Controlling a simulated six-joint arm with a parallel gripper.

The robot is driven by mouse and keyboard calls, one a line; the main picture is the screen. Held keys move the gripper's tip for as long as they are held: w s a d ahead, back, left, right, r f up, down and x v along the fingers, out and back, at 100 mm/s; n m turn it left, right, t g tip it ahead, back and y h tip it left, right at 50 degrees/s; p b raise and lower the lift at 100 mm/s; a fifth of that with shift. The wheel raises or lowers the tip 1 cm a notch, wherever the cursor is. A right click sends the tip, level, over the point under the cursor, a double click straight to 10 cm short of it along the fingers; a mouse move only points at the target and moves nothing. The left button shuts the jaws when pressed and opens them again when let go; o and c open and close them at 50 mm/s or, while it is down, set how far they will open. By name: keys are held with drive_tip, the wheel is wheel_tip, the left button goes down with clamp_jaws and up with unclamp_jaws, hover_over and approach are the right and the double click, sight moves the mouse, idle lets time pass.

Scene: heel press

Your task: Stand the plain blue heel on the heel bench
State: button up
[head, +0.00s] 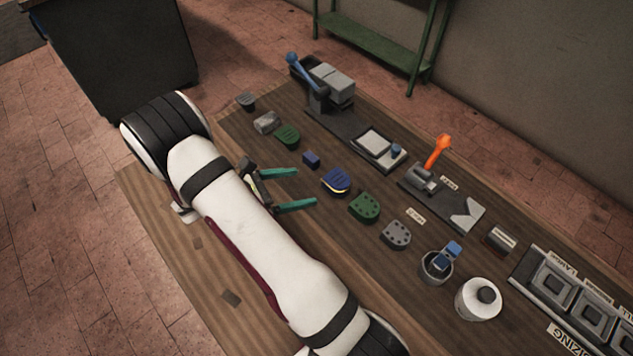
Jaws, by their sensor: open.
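My gripper (306,188) is open and empty, its two teal fingers spread above the wooden table and pointing right. A small plain blue block (311,160), which may be the plain blue heel, lies just beyond the upper finger. A blue rounded piece (337,181) with a yellow edge and dark grooves lies a little right of the fingertips, apart from them. I cannot tell for certain which fixture is the heel bench. A dark base (450,206) with an orange lever and a pale notched plate stands farther right, with small labels too small to read.
Green pieces (364,207) and a grey piece (396,235) lie near the blue ones. A blue-levered press (330,95) stands at the back. A cup (437,266), a white round container (478,299) and a sizing rack (570,300) occupy the right. The table's near-left strip is mostly clear.

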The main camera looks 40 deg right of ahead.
drive_tip(key=shift+w+a+r, duration=0.1)
drive_tip(key=shift+a+r, duration=0.15)
drive_tip(key=shift+a, duration=0.2)
drive_tip(key=s+a+r+m+g+y, duration=0.2)
drive_tip(key=s+a+r+m+y, duration=0.1)
drive_tip(key=s+r+m, duration=0.4)
drive_tip(key=s+a+r+m+t+y, duration=0.2)
drive_tip(key=s+a+r+m+y, duration=0.2)
drive_tip(key=s+a+m+y, duration=0.1)
drive_tip(key=s+a+r+m+t+y, duration=0.2)
drive_tip(key=s+a+r+m+y, duration=0.3)
drive_tip(key=a+m, duration=0.4)
drive_tip(key=s+a+y, duration=0.1)
drive_tip(key=s+a, duration=0.1)
drive_tip(key=shift+s+t, duration=0.3)
